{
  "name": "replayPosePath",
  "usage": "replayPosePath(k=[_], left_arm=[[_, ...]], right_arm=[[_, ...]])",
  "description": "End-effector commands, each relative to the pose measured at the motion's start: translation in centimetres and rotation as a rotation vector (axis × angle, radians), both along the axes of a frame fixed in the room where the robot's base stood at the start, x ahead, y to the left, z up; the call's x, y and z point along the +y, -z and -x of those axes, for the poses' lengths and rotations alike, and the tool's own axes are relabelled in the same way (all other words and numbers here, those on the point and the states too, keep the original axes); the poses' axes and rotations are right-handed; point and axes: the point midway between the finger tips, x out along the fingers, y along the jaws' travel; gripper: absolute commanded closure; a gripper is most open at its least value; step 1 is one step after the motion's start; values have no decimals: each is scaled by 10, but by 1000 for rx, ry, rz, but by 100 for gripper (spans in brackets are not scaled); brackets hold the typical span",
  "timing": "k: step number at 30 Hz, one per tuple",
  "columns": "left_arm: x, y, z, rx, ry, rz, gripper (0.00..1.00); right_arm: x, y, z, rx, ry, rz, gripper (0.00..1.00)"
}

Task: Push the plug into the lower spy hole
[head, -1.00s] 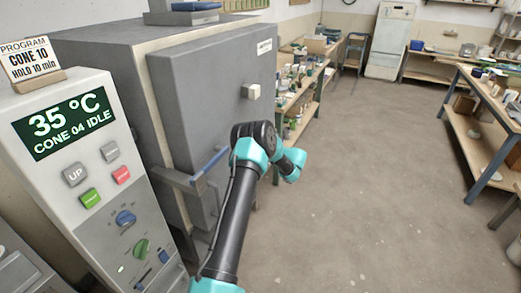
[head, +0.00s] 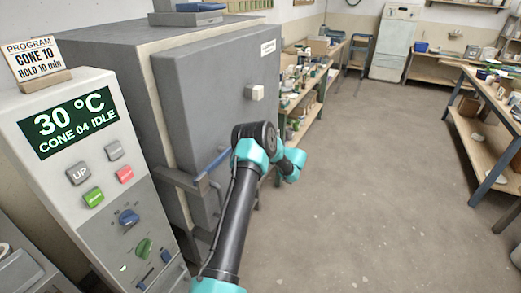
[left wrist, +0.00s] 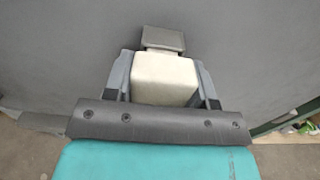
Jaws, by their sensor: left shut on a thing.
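My left gripper (left wrist: 165,72) is shut on a cream, block-shaped plug (left wrist: 166,82), with one grey finger on each side. Just beyond the plug, a smaller grey square block (left wrist: 163,40) stands against the grey door surface, its lower edge meeting the plug's top in the picture. I cannot tell whether they touch or whether the plug is in a hole. The lower spy hole is not visible. In the head view my arm hides the fingers and the held plug in front of the kiln door (head: 205,110). Another cream plug (head: 255,92) sits higher on the door.
The control panel (head: 85,150) stands left of the kiln, its display reading 30 °C, idle. A door handle (head: 190,182) with a blue part juts out beside my arm. Shelves (head: 302,100) stand behind, a workbench (head: 485,130) at right. The floor between is clear.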

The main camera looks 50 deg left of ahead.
Motion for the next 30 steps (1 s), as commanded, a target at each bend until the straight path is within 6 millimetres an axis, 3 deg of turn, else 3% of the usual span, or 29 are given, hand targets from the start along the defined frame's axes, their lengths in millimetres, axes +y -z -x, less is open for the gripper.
replayPosePath(k=[28, 29, 30], left_arm=[[8, -1, 3, -1, 0, 0, 75], [8, 0, 3, -1, 0, 0, 47], [8, 0, 3, -1, 0, 0, 44]], right_arm=[[0, 0, 0, 0, 0, 0, 57], [0, 0, 0, 0, 0, 0, 57], [0, 0, 0, 0, 0, 0, 57]])
